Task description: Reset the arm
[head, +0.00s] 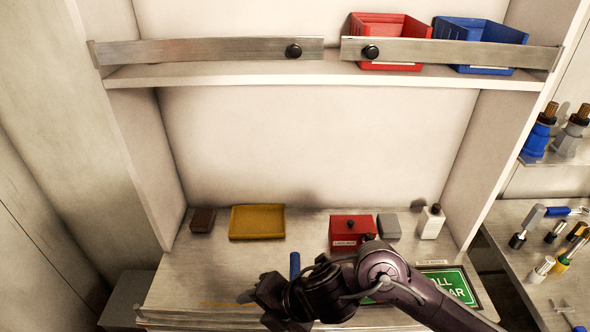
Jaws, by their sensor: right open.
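My right gripper (262,295) is low in the middle of the head view, over the front part of the metal counter (215,262). Its arm comes in from the lower right. The jaws are open, and I see nothing held between them. A blue cylindrical thing (294,264) stands or lies just behind the gripper, partly hidden by it. The arm covers part of a green sign (455,284) with white letters. My left gripper is not in view.
On the counter are a brown block (202,220), a yellow tray (257,222), a red box (347,230), a grey block (389,226) and a white bottle (431,222). A railed shelf above holds red (388,28) and blue (482,34) bins. Tools lie on the right bench (520,275).

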